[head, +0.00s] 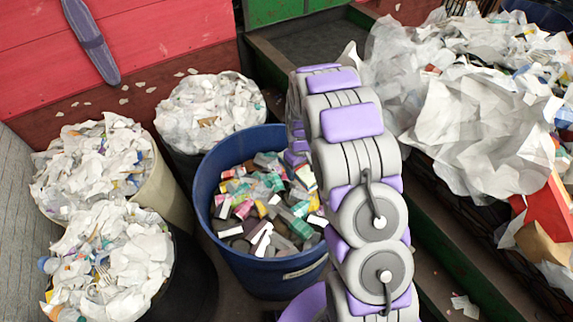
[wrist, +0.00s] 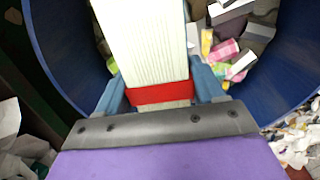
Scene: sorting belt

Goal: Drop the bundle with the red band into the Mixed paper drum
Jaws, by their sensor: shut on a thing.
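The bundle (wrist: 145,40), a thick stack of pale paper with a red band (wrist: 160,95), is between the fingers of my gripper (wrist: 158,82) in the wrist view. My gripper is shut on it near the band. The bundle points out over the opening of a blue drum (wrist: 300,50). In the head view the blue drum (head: 235,262) stands at the centre, holding small boxes and cartons; its label is too small to read. My arm covers the drum's right side there and hides my gripper and the bundle. I cannot tell which drum is Mixed paper.
A cream drum (head: 156,188), a black drum (head: 195,270) and a dark drum (head: 190,160) heaped with white paper stand left of the blue drum. A paper-covered belt with a green side rail (head: 460,270) runs along the right. A red wall (head: 170,35) is behind.

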